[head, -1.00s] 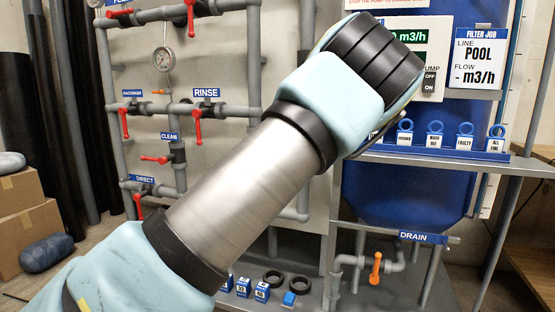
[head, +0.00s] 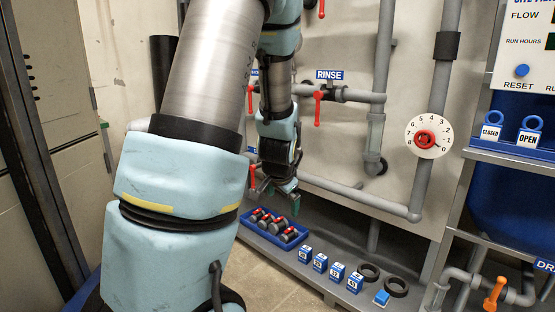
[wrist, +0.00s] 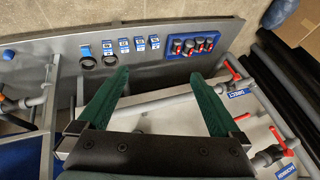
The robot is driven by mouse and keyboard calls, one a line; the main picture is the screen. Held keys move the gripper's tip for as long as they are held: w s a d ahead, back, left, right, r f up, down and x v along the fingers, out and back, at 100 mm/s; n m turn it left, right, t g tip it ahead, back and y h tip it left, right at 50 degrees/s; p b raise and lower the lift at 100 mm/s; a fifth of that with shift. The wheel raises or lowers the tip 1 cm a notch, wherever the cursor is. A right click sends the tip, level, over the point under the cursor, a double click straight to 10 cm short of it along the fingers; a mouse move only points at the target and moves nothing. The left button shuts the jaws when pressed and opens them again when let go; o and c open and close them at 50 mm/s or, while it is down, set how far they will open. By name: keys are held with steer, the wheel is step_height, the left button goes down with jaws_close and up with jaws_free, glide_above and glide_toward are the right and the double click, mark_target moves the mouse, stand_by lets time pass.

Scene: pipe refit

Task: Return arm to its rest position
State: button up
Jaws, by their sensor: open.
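My arm fills the left of the head view, and its far end hangs down in front of the pipe panel. My gripper (head: 284,192) is small and partly hidden there, near the blue tray. In the wrist view my gripper (wrist: 160,82) shows two green fingers spread apart with nothing between them.
A blue tray (head: 248,222) with several dark red-topped parts stands on the low shelf. Beside it are several blue-and-white tags (head: 320,262) and black rings (head: 396,287). A red-handled RINSE valve (head: 318,108) and a dial (head: 428,137) are on the pipes. Floor (head: 245,278) shows in front.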

steer(key=s+a+r+n+g, duration=0.2)
steer(key=s+a+n, duration=0.2)
steer(key=s, duration=0.4)
steer(key=s+a+r+n+g, duration=0.1)
steer(key=s+a+n+g, duration=0.25)
steer(key=s, duration=0.45)
step_height(320, 180, up, 22)
steer(key=p, duration=2.3)
steer(key=shift+w+a+t, duration=0.15)
steer(key=shift+a+t, duration=0.1)
steer(key=shift+t, duration=0.1)
